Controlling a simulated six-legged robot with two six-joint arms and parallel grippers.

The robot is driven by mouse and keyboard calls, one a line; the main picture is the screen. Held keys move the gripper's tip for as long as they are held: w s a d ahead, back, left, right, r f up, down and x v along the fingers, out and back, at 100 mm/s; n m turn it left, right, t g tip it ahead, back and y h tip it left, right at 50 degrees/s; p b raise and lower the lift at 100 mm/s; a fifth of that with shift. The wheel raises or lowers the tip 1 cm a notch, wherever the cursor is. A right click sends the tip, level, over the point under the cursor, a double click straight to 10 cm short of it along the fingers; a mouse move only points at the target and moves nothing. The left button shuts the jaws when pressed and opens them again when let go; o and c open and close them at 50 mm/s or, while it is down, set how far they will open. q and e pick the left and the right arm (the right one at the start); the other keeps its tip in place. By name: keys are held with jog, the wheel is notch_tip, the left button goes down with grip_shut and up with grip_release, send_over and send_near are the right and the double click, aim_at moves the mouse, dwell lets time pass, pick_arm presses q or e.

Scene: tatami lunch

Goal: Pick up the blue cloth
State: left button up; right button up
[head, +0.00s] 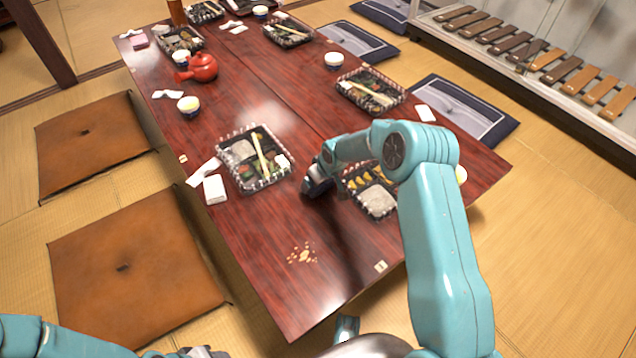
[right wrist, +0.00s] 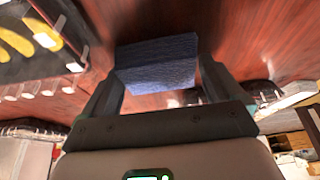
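The blue cloth (right wrist: 156,62) shows in the right wrist view as a thick folded block between the fingertips of my right gripper (right wrist: 158,80). Both fingers appear to press on its sides. In the head view my right gripper (head: 317,184) is low over the dark red table (head: 250,230), between two lunch boxes. The cloth cannot be made out there, as the gripper and arm hide it. My left gripper (head: 192,353) is at the bottom edge of the head view, mostly cut off, away from the table.
A lunch box (head: 247,176) stands left of my right gripper, and another (head: 372,205) to its right, partly behind my arm. White napkins (head: 214,189) lie at the left edge. Crumbs (head: 302,255) lie on the otherwise clear near tabletop. A red teapot (head: 203,68) stands farther back.

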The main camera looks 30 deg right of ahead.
jog(key=shift+r, duration=0.1)
notch_tip(320, 180, up, 20)
jog(key=p, duration=0.6)
jog(key=shift+o, duration=1)
jog(key=shift+c, duration=0.5)
jog(key=shift+n, duration=0.3)
